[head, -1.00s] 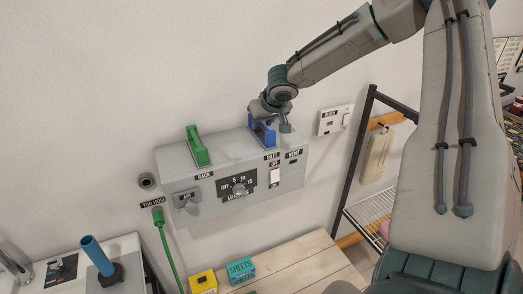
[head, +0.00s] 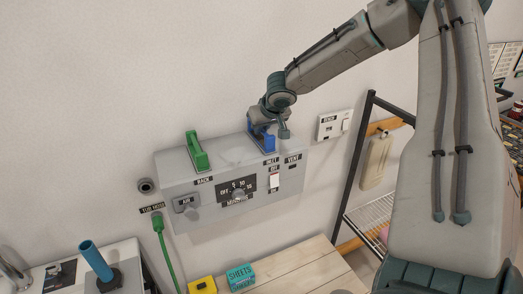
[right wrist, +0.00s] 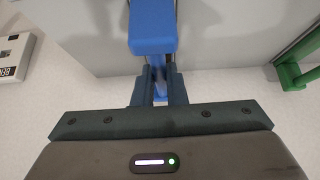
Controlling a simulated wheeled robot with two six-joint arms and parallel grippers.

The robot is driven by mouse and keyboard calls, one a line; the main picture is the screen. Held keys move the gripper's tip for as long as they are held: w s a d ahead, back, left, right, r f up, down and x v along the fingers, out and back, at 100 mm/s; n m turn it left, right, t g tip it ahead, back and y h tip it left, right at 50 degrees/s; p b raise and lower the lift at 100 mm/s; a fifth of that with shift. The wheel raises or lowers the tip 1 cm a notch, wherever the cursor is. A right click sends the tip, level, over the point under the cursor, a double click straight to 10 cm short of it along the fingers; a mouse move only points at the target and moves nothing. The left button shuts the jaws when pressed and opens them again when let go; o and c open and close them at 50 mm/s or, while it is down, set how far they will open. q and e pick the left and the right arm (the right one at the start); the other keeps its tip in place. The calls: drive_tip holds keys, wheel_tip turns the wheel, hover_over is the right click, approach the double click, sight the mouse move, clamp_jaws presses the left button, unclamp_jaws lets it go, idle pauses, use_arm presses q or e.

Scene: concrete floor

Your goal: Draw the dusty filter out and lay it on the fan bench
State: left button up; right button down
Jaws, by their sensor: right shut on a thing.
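A grey wall box (head: 220,215) carries a blue handle (head: 262,136) near its INLET label and a green handle (head: 196,152) near its BACK label. My right gripper (head: 268,118) is at the blue handle, on top of the box. In the right wrist view the fingers (right wrist: 160,88) are shut on the blue handle (right wrist: 152,35). The filter body is hidden, so I cannot tell how dusty it is. A pale wooden bench (head: 300,268) stands below the box; I cannot tell if it is the fan bench. My left gripper is out of view.
A teal SHEETS box (head: 240,277) and a yellow box (head: 203,285) stand by the bench's left end. A green hose (head: 166,255) hangs at left. A dark-framed rack (head: 355,175) stands at right. Much of the wooden top is bare.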

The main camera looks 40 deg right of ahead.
drive_tip(key=shift+r+p, duration=0.45)
drive_tip(key=shift+r, duration=0.2)
drive_tip(key=shift+r+p, duration=1.25)
drive_tip(key=shift+r, duration=0.2)
drive_tip(key=shift+r+p, duration=0.45)
drive_tip(key=shift+r, duration=3.45)
drive_tip(key=shift+f, duration=0.1)
